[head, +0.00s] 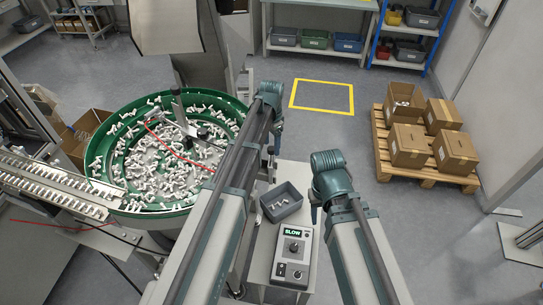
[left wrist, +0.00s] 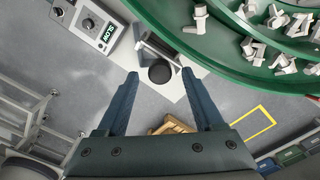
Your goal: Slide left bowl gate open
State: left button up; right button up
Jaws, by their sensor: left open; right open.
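The left bowl is a green feeder bowl (head: 100,150) full of white parts, at the left of the head view; its rim (left wrist: 225,62) crosses the top right of the left wrist view. A round black knob (left wrist: 160,74) on a pale plate shows just outside the rim, likely part of the gate. My left gripper (left wrist: 160,76) is open and empty, with the knob seen between its fingertips; I cannot tell how far above it they are.
A grey tray (head: 282,204) with a few white parts and a control box (head: 293,253) reading SLOW stand between my arms. A metal track (head: 50,178) meets the bowl at left. A pallet (head: 428,174) with cardboard boxes is at right. Open floor lies beyond.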

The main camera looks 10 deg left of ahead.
pick_arm(q)
jog(key=shift+f+b, duration=0.8)
jog(key=shift+f, duration=0.55)
pick_arm(e)
notch_tip(320, 180, down, 3)
jog(key=shift+r, duration=0.2)
pick_arm(q)
jog(key=shift+r, duration=0.1)
grip_shut()
